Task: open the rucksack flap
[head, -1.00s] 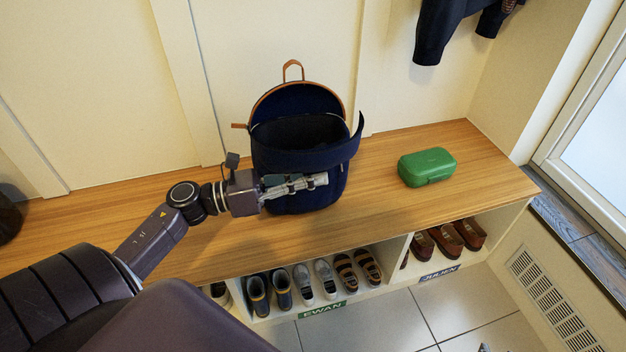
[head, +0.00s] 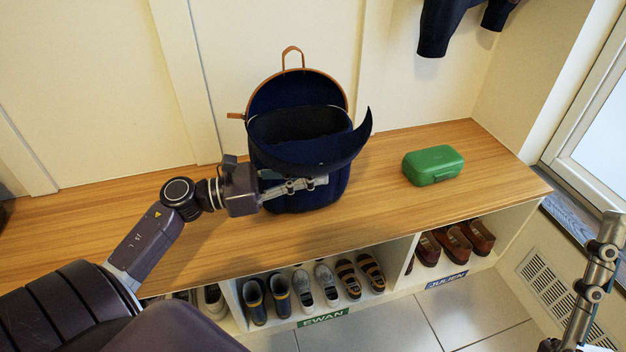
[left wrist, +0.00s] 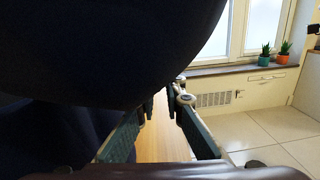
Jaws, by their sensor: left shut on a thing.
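The navy rucksack (head: 325,195) stands upright on the wooden bench, its tan-trimmed back panel and top loop against the wall. Its dark flap (head: 345,150) hangs forward in a curved band, its right end sticking up and out. The dark mouth of the bag shows behind it. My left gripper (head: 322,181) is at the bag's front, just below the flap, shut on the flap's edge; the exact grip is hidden. In the left wrist view, dark fabric (left wrist: 110,45) fills the upper left above the fingers. My right gripper (head: 590,300) shows only partly at the lower right edge, away from the bag.
A green box (head: 433,165) lies on the bench (head: 400,215) right of the rucksack, with clear wood between. Cubbies below hold several shoes (head: 302,288). A dark jacket (head: 455,25) hangs above. The bench left of my left arm is mostly clear.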

